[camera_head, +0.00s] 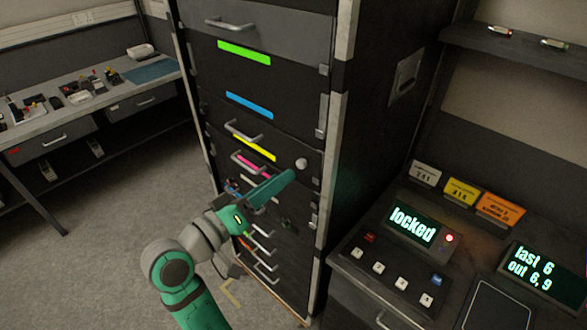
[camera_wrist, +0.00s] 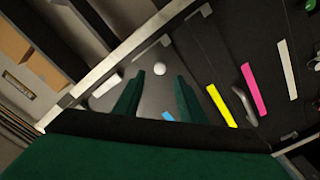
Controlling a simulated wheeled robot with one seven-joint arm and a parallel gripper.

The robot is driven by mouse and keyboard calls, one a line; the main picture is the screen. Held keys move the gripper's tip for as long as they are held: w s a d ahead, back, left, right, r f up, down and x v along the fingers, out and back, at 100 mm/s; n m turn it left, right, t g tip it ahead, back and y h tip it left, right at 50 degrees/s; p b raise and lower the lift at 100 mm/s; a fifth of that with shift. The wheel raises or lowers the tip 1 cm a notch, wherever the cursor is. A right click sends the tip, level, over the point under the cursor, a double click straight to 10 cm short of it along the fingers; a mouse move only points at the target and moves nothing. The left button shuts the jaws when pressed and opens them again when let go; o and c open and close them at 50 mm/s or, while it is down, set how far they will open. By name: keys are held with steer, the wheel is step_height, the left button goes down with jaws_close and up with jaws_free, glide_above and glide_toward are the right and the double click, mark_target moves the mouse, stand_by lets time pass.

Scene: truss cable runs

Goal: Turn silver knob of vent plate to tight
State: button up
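A small round silver-white knob (camera_head: 302,164) stands out from a dark front panel (camera_head: 284,149) near the right edge of the rack, right of a yellow strip. In the wrist view the knob (camera_wrist: 160,68) shows just beyond and between my two green fingers. My gripper (camera_head: 291,176) is open and empty, with its fingers pointing at the panel. In the wrist view the fingers of my gripper (camera_wrist: 158,78) stand apart with the knob roughly centred. They look apart from the knob, though the exact gap is hard to judge. No tight mark or knob pointer can be made out.
The rack (camera_head: 339,120) has several drawers with handles and coloured strips. At right, a console display (camera_head: 411,225) reads "locked"; another (camera_head: 533,270) reads "last 6 out 6,9". A workbench (camera_head: 100,98) with small parts stands at left. Grey floor between is largely free.

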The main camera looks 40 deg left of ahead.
mark_target(299, 165)
steer(key=w, duration=0.5)
steer(key=shift+w+d, duration=0.25)
steer(key=shift+w, duration=0.15)
jaws_close()
